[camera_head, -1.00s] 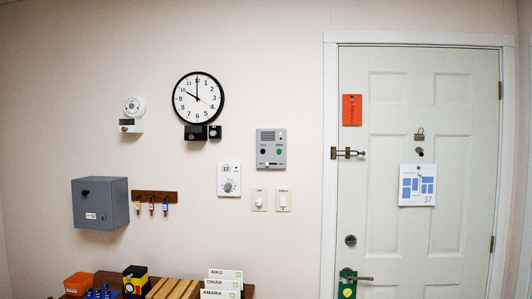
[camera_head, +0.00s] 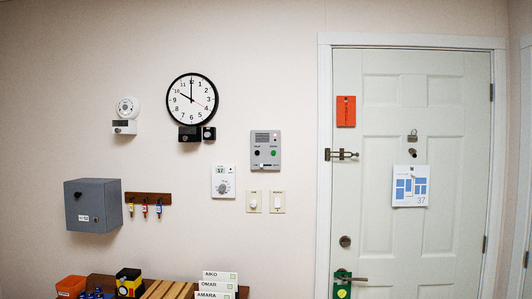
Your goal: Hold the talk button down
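A grey intercom panel (camera_head: 266,165) is on the wall between the clock and the door. It has a speaker grille at the top, a dark round button (camera_head: 257,153) at left and a green round button (camera_head: 274,153) at right. A small lever or switch sits below them. The labels are too small to read, so I cannot tell which button is the talk button. Nothing touches the panel. My gripper is not in view.
A clock (camera_head: 192,99), a grey box (camera_head: 93,206) and a key rack (camera_head: 148,198) are at left. The door (camera_head: 415,230) is shut. Name cards (camera_head: 219,285) stand below.

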